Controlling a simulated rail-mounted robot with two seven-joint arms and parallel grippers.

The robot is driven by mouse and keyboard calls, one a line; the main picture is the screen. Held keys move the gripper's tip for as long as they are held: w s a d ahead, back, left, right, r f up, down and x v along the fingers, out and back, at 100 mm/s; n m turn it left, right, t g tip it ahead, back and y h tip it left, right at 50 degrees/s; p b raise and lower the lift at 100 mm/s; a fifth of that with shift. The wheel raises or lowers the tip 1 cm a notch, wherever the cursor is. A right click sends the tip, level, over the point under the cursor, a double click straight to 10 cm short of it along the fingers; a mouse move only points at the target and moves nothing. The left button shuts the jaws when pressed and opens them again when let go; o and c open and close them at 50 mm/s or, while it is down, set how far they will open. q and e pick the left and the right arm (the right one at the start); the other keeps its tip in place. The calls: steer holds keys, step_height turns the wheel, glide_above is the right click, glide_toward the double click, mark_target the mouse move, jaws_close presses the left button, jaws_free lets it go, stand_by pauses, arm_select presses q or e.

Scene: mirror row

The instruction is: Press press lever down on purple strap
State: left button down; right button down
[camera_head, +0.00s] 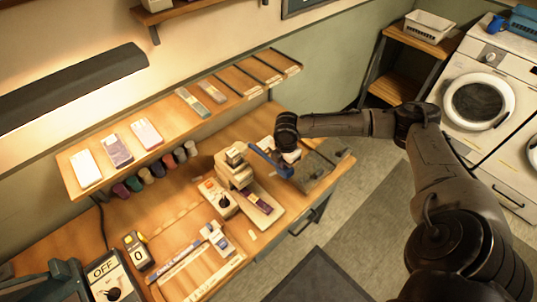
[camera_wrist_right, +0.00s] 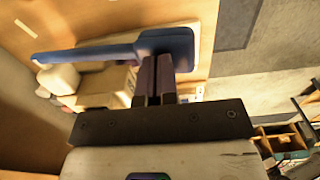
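The press (camera_head: 234,168) is a cream block on the bench, with a blue press lever (camera_head: 268,163) reaching out to the right. The purple strap (camera_head: 265,205) lies on the press's light base, in front of the block. My right gripper (camera_head: 287,156) is at the lever's outer end. In the right wrist view, my right gripper's dark fingers (camera_wrist_right: 155,62) are close together and appear shut, overlapping the thick end of the blue lever (camera_wrist_right: 110,50). Contact with the lever is hard to judge. My left gripper is not in view.
A box with a black knob (camera_head: 219,198) stands left of the press. A shelf (camera_head: 165,135) with cards and straps runs above, with several coloured spools below it. An OFF panel (camera_head: 110,281) and a counter reading 0 (camera_head: 139,249) stand at front left. Washing machines (camera_head: 478,100) stand right.

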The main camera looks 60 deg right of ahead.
steer(key=shift+f+b, duration=0.85)
steer(key=shift+f, duration=2.1)
steer(key=shift+r, duration=0.15)
step_height(320, 180, up, 10)
steer(key=p, duration=1.1)
steer(key=shift+r+p, duration=0.25)
steer(key=shift+p, duration=0.15)
steer(key=shift+r, duration=1)
step_height(320, 180, up, 2)
steer(key=shift+r, duration=0.2)
